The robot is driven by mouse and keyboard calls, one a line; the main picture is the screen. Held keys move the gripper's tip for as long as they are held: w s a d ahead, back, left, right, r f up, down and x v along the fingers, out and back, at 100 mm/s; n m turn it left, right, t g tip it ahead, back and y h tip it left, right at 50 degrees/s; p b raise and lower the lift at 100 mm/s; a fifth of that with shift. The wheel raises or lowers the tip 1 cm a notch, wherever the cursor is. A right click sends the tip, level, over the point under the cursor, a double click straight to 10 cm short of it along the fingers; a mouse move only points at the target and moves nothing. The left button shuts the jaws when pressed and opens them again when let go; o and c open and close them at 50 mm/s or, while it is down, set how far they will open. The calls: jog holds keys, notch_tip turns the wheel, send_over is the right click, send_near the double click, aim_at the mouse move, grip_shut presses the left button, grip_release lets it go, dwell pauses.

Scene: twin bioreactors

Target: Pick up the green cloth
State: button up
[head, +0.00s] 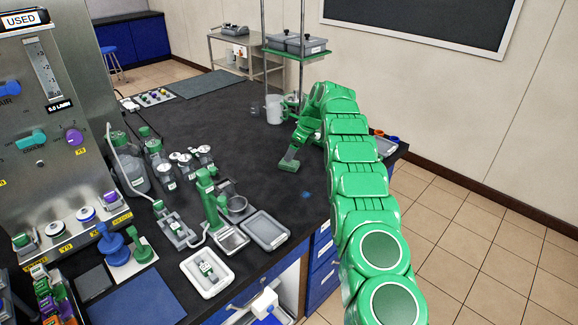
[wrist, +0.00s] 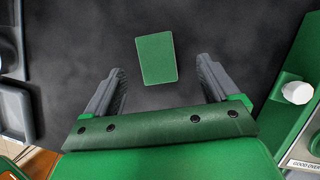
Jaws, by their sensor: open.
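The green cloth (wrist: 156,58) is a small flat rectangle on the dark bench top in the wrist view. It lies between and slightly beyond the fingertips of my gripper (wrist: 160,66), with bare bench on both sides of it. The two grey fingers are spread wide and hold nothing. In the head view my gripper (head: 292,154) points down over the bench, near its right side. A small green patch shows at its tips there; I cannot tell whether it is the cloth or part of the gripper.
Grey trays (wrist: 15,110) stand at the left in the wrist view. A green fixture with a white knob (wrist: 297,92) stands at the right. In the head view a white jug (head: 274,109) is behind my gripper, and bottles and trays (head: 265,230) crowd the bench's left and front.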

aim_at(293, 164)
jog(key=shift+s+a+f, duration=0.15)
jog(key=shift+f, duration=0.65)
jog(key=shift+s+a+f, duration=0.1)
jog(key=shift+f, duration=0.65)
jog(key=shift+x, duration=1.05)
jog(key=shift+a, duration=0.1)
jog(key=shift+c, duration=0.4)
jog(key=c, duration=1.1)
jog(key=shift+r, duration=0.15)
